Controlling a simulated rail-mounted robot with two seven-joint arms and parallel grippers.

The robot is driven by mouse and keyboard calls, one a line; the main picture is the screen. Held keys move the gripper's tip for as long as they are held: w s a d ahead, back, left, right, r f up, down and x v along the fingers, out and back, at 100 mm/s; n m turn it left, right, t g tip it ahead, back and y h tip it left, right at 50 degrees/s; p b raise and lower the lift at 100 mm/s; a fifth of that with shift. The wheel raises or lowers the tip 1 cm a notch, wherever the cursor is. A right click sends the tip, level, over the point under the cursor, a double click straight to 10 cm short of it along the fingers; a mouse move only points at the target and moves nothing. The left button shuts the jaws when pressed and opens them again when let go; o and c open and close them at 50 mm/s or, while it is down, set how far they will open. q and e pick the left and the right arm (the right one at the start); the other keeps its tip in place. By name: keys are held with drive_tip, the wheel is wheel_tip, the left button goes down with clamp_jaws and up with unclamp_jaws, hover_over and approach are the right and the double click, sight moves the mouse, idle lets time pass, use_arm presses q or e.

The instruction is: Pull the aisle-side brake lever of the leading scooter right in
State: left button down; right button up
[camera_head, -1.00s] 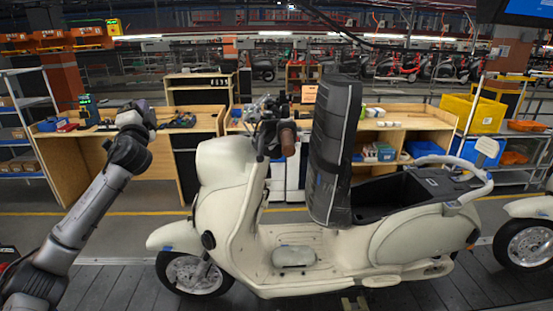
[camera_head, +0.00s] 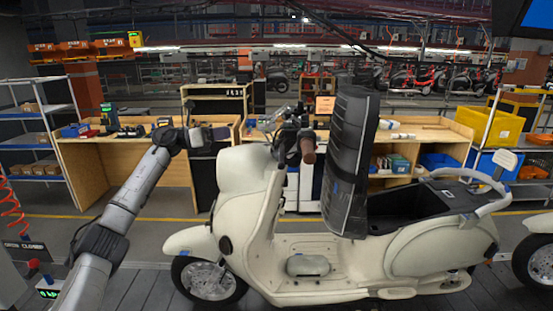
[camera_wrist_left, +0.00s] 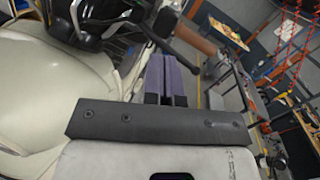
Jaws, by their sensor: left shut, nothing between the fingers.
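The leading scooter (camera_head: 245,190) is cream and stands upright on the conveyor, front to the left. Its near handlebar end has a brown grip (camera_head: 308,150), also in the left wrist view (camera_wrist_left: 228,34). A thin dark brake lever (camera_wrist_left: 166,40) runs beside that grip in the left wrist view; it is hard to make out in the head view. My left gripper (camera_head: 222,133) is left of the handlebar, above the front fender and apart from the lever. Its purple fingers (camera_wrist_left: 170,68) are shut and empty, pointing towards the lever. My right gripper is not in view.
A tall black padded part (camera_head: 350,165) stands upright on the scooter behind the handlebar. Wooden workbenches (camera_head: 85,160) and a yellow bin (camera_head: 495,122) stand beyond the conveyor. Another scooter's wheel (camera_head: 538,262) shows at the right edge.

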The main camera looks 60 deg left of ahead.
use_arm(q)
drive_tip(key=d+f+m+g+h, duration=0.1)
drive_tip(key=m, duration=0.1)
drive_tip(key=s+d+f+m+g+h, duration=0.1)
drive_tip(key=m+g, duration=0.1)
drive_tip(key=s+d+f+m+g+h, duration=0.1)
drive_tip(key=d+m, duration=0.1)
drive_tip(key=shift+s+f+g+h, duration=0.1)
drive_tip(key=shift+f+g+h, duration=0.2)
drive_tip(key=shift+f, duration=0.05)
drive_tip(key=shift+d, duration=0.1)
drive_tip(key=p+x, duration=0.7)
drive_tip(key=x, duration=0.7)
